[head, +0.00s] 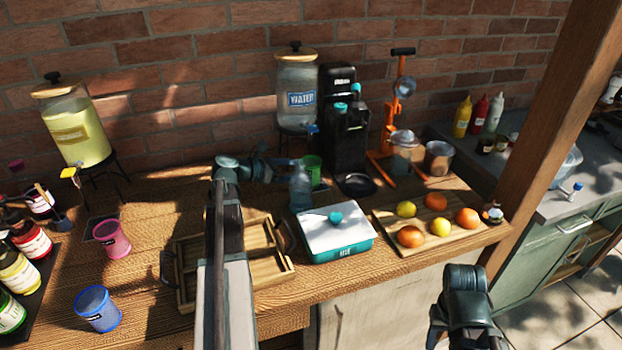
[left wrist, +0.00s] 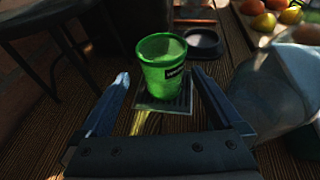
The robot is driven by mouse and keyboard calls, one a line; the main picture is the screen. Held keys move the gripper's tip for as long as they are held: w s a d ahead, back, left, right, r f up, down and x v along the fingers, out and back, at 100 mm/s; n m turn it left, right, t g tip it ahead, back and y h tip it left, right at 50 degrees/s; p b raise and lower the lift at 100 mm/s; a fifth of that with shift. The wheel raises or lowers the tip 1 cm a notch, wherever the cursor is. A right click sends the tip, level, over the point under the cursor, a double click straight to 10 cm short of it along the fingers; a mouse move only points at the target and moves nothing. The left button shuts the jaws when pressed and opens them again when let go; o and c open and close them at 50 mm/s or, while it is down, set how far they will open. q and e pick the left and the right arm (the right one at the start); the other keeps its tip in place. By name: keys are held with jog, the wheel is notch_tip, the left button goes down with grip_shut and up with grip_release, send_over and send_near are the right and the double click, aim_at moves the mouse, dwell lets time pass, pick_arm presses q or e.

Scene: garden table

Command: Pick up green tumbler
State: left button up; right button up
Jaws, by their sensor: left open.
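The green tumbler (head: 312,171) stands upright at the back of the table, under the water dispenser's tap and partly hidden by a clear bottle. In the left wrist view the green tumbler (left wrist: 161,67) stands on a dark drip mat (left wrist: 178,105). My left gripper (left wrist: 160,95) is open, its two fingers pointing at the tumbler with one to each side; its fingers stop about level with the tumbler's near side. In the head view my left gripper (head: 280,168) is just left of the tumbler. My right arm is at the lower right, and its fingers do not clearly show.
A clear bottle (head: 300,188) stands close in front of the tumbler. The water dispenser (head: 297,88) is behind it and a black coffee machine (head: 344,125) to its right. A teal-and-white box (head: 335,235), wooden tray (head: 187,285) and fruit board (head: 400,238) lie nearer.

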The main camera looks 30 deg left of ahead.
aim_at(311, 170)
pick_arm(q)
jog(key=shift+w+d+f, duration=0.1)
jog(key=shift+w+d, duration=0.05)
jog(key=shift+w, duration=0.05)
jog(key=b+x, duration=0.2)
jog(key=x, duration=0.3)
jog(key=shift+d, duration=0.15)
jog(key=shift+s, duration=0.1)
jog(key=shift+c, duration=0.3)
jog(key=c, duration=1.5)
